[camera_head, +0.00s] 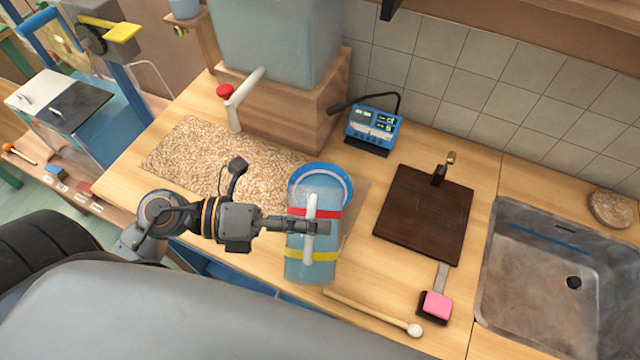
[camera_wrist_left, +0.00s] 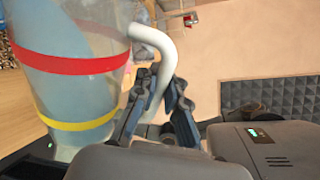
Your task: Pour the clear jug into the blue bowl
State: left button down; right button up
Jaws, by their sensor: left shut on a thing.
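The clear jug (camera_head: 312,262) is see-through, with a red band, a yellow band and a white handle. In the head view it overlaps the near part of the blue bowl (camera_head: 340,175), which sits on the counter at the edge of the pebbly mat. My left gripper (camera_head: 318,227) is shut on the jug's white handle. In the left wrist view the jug (camera_wrist_left: 65,88) looks tilted, and my left gripper's fingers (camera_wrist_left: 155,105) close around the handle. Bluish liquid seems to show inside it. I cannot tell whether any is flowing, and the bowl's inside is partly hidden. My right gripper is not in view.
A large tank on a wooden stand (camera_head: 280,118) with a red-knobbed tap is behind the mat (camera_head: 215,160). A blue meter (camera_head: 374,127), a dark board (camera_head: 424,212), a pink-headed tool (camera_head: 436,305) and a mallet (camera_head: 370,312) lie around. A metal sink (camera_head: 540,270) is at right.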

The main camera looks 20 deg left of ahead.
aim_at(311, 246)
pick_arm(q)
jog(key=shift+w+r+n+p, duration=0.25)
jog(key=shift+n+p, duration=0.05)
jog(key=shift+p, duration=0.2)
dwell(1.2)
jog(key=shift+a, duration=0.1)
jog(key=f+b, duration=0.1)
jog(key=b, duration=0.1)
jog(key=s+f+m+b, duration=0.1)
jog(key=b, duration=0.1)
jog(key=shift+s+d+f, duration=0.2)
jog(key=shift+f, duration=0.1)
jog(key=shift+s+d+m+t+b, duration=0.1)
jog(key=shift+s+m+t+b, duration=0.2)
jog(key=shift+m+b, duration=0.25)
jog(key=shift+s+r+m+p, duration=0.2)
jog(key=shift+r+m+p, duration=0.05)
jog(key=shift+p, duration=0.1)
jog(key=shift+s+d+m, duration=0.15)
jog(key=shift+s+m, duration=0.1)
jog(key=shift+m, duration=0.05)
jog(key=shift+s+f+t, duration=0.1)
jog(key=shift+s+t, duration=0.05)
jog(key=shift+t, duration=0.15)
